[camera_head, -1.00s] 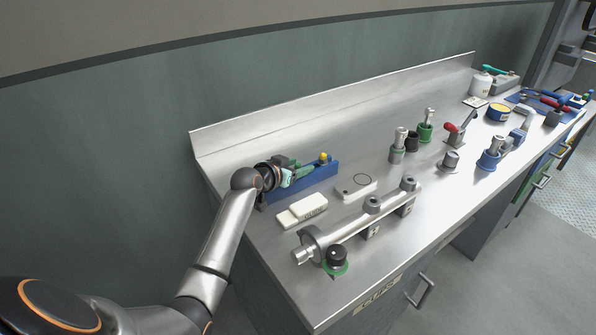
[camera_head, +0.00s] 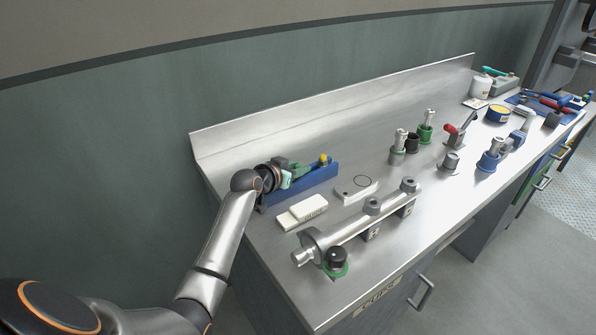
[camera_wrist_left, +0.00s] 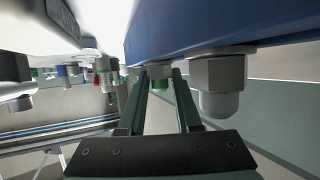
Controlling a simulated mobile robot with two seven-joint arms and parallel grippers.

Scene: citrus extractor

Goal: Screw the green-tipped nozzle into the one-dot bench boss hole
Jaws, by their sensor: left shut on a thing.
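My left gripper (camera_head: 297,175) is at the blue rack (camera_head: 325,178) near the back left of the bench. In the left wrist view its two green fingers (camera_wrist_left: 160,92) are shut on the green-tipped nozzle (camera_wrist_left: 160,82), which has a metal hex body and is still close to the blue rack (camera_wrist_left: 190,28). A metal pipe with raised bosses (camera_head: 372,206) lies along the front of the bench. The boss dots are too small to read, so I cannot tell which has one dot. My right gripper is not in view.
A yellow-tipped part (camera_head: 323,158) stands at the rack's far end. White blocks (camera_head: 302,212) and a flat white piece (camera_head: 357,189) lie between rack and pipe. A black knob (camera_head: 337,256) is at the pipe's near end.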

